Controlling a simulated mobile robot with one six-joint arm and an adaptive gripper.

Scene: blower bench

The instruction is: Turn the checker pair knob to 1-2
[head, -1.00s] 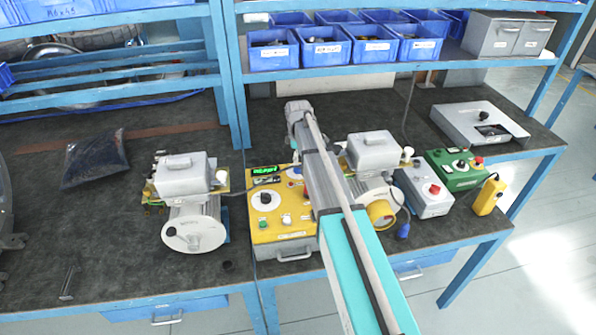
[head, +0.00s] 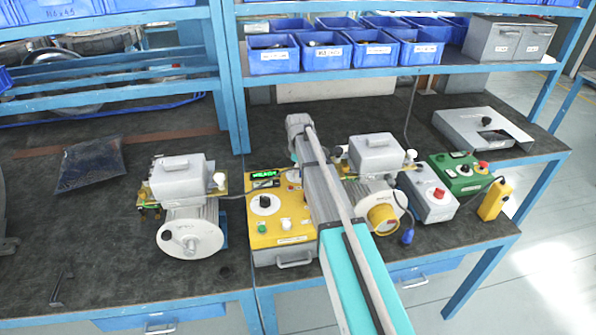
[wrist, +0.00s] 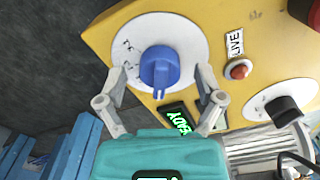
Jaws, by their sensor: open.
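The blue knob (wrist: 160,68) sits on a round white dial (wrist: 190,42) on the yellow checker box (wrist: 240,20) in the wrist view. Its ridge runs roughly up and down in that picture. Small dark marks stand on the dial left of the knob, too small to read surely. My gripper (wrist: 158,76) is open, with one finger on each side of the knob. I see gaps between the fingers and the knob. In the head view the yellow checker box (head: 282,242) stands on the bench, and my arm hides its right part and my gripper.
A black knob (wrist: 284,108), a red LIVE button (wrist: 238,70) and a green-lettered display (wrist: 180,120) are close by on the box. Blower units stand left (head: 190,210) and right (head: 378,155) of it. A grey box (head: 430,193) is further right.

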